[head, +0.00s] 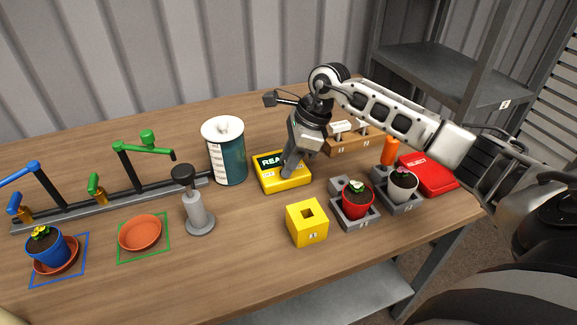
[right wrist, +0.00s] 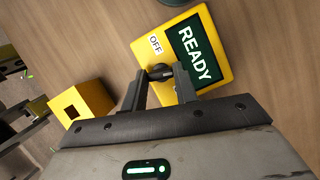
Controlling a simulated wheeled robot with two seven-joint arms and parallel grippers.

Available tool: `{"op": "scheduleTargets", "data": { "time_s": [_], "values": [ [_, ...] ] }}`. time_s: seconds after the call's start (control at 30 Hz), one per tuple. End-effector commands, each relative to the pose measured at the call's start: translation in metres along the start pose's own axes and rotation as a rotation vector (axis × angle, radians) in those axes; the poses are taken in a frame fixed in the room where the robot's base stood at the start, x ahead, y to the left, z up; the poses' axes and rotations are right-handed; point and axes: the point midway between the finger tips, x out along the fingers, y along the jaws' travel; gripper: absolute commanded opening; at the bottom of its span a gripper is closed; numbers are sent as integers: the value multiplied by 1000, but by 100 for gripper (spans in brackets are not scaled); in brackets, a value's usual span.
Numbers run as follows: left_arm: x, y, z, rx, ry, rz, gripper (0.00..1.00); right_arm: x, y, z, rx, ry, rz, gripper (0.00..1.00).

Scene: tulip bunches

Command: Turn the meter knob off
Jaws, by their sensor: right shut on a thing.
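The yellow meter (head: 283,184) sits on the table near the middle, with a dark screen. In the right wrist view the meter (right wrist: 178,97) shows the word READY, and a white OFF label (right wrist: 155,44) sits beside the knob. The small dark knob (right wrist: 159,72) is between the fingertips of my right gripper (right wrist: 160,76), which is shut on it. In the head view my right gripper (head: 290,170) comes down over the meter, hiding the knob and part of the screen. The knob's pointing direction cannot be told. My left gripper is not in view.
A yellow block (head: 307,228) with a square hole stands in front of the meter. Potted plants in grey holders (head: 357,218) and a red REJECT tray (head: 430,176) are to the right. A teal canister (head: 227,158) and grey stamp-like tool (head: 197,212) stand left.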

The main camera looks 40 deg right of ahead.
Motion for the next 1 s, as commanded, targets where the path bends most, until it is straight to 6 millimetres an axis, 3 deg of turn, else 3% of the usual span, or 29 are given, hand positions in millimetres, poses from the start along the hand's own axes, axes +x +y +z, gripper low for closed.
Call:
{"op": "scheduleTargets", "data": {
  "time_s": [0.6,1.0],
  "values": [
    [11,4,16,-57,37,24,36,1,-5,2,-522,-3,211,6],
    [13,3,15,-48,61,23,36,0,-6,3,-719,-3,293,6]
  ]
}}
